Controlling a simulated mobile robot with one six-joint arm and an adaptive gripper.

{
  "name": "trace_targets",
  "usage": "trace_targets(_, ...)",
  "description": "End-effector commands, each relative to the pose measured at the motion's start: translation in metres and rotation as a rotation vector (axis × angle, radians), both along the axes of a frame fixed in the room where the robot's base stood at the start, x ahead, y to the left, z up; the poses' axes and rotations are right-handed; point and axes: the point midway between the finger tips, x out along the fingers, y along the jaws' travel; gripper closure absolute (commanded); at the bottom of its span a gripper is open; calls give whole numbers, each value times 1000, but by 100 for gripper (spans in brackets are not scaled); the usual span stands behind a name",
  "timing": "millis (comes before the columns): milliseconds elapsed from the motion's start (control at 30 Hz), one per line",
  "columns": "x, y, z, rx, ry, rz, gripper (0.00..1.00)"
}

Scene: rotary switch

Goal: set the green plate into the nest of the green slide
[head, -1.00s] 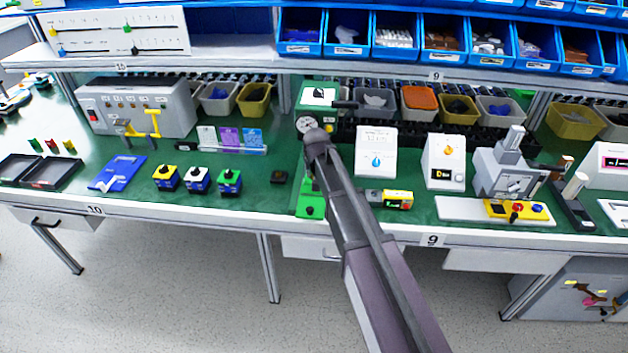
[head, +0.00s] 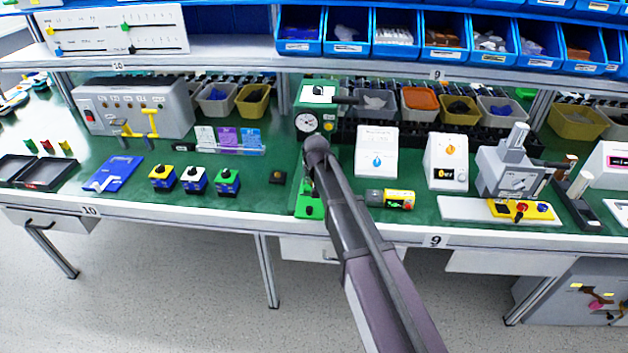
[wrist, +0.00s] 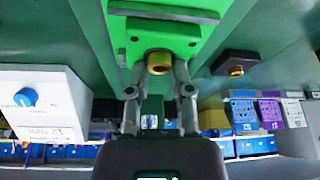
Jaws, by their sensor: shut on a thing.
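In the wrist view, my gripper (wrist: 158,72) has its two fingers on either side of a brass knob (wrist: 158,62), shut on it. The knob sits on the face of a bright green block (wrist: 165,38) with small holes. I cannot tell whether this block is the green plate or part of the green slide. In the head view, the green unit with a round gauge (head: 307,122) stands on the bench, and its bright green front part (head: 309,207) lies near the bench edge. My arm covers the middle of it, so the nest and my fingertips are hidden there.
A dark block with a brass knob (head: 278,177) lies left of the slide. A green switch block (head: 228,182) is further left. A yellow and black cylinder (head: 392,199) lies close on the right, and a white box with a blue dial (head: 377,152) stands behind it.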

Motion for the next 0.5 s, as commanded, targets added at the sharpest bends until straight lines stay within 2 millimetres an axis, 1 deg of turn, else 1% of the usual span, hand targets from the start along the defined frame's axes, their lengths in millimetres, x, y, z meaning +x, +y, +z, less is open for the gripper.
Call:
trace_targets(33, 0, 0, -3, 0, 0, 0, 100)
trace_targets(67, 0, 0, -2, 0, 0, 0, 65)
trace_targets(100, 0, 0, -1, 0, 0, 0, 54)
trace_targets(167, 0, 0, -1, 0, 0, 0, 37)
trace_targets(500, 0, 1, -1, 0, 0, 1, 37)
